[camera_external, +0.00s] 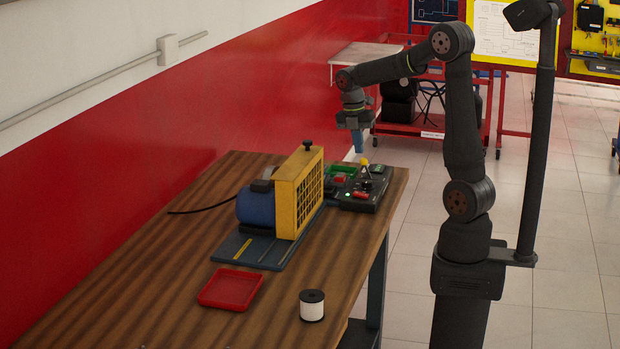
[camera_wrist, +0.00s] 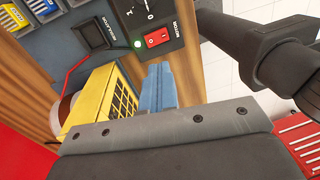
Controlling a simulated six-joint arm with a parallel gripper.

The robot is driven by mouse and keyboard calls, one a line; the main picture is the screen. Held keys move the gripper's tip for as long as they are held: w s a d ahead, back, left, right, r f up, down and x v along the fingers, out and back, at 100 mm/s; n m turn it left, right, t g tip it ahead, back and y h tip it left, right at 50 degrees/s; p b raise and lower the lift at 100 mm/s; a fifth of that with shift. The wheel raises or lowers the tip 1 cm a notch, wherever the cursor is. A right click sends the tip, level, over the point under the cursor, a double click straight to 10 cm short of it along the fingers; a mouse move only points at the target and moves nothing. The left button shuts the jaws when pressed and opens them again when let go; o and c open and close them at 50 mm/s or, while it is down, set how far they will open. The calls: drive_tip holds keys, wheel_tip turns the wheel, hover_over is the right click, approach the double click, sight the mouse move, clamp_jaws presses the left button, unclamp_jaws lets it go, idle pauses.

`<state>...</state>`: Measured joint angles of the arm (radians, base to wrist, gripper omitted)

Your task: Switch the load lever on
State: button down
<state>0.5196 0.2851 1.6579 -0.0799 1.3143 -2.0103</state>
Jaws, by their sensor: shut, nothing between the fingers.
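The black control box (camera_external: 376,201) sits at the far right end of the wooden bench. A small lever with a yellow knob (camera_external: 364,161) rises from it; I take this for the load lever, and its on or off position is too small to tell. My gripper (camera_external: 358,148) is just above and slightly left of the knob, its blue fingers shut and empty; contact cannot be told. In the wrist view the fingers (camera_wrist: 158,85) point toward the panel (camera_wrist: 140,28), which shows a red rocker switch (camera_wrist: 157,39) and a lit green lamp (camera_wrist: 137,43). The yellow knob is not visible there.
A blue motor (camera_external: 256,205) with a yellow slatted guard (camera_external: 298,190) stands left of the box. A red tray (camera_external: 231,289) and a spool (camera_external: 312,305) are near the front. Bare bench lies between.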

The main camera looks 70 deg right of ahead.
sight(366, 167)
drive_tip(key=w+d+r+m+h, duration=0.1)
drive_tip(key=w+d+m, duration=0.7)
drive_tip(key=d+m, duration=0.1)
drive_tip(key=shift+h, duration=0.3)
drive_tip(key=shift+r, duration=0.1)
drive_tip(key=x, duration=0.9)
drive_tip(key=shift+f, duration=0.25)
drive_tip(key=shift+s+d+f, duration=0.15)
drive_tip(key=shift+s+d, duration=0.5)
drive_tip(key=shift+s, duration=0.1)
drive_tip(key=shift+s+d+f, duration=0.2)
drive_tip(key=shift+s+d, duration=0.5)
drive_tip(key=shift+s, duration=0.1)
drive_tip(key=shift+s, duration=0.1)
drive_tip(key=shift+s+r+t, duration=0.15)
drive_tip(key=shift+s+t, duration=0.05)
drive_tip(key=shift+t, duration=0.3)
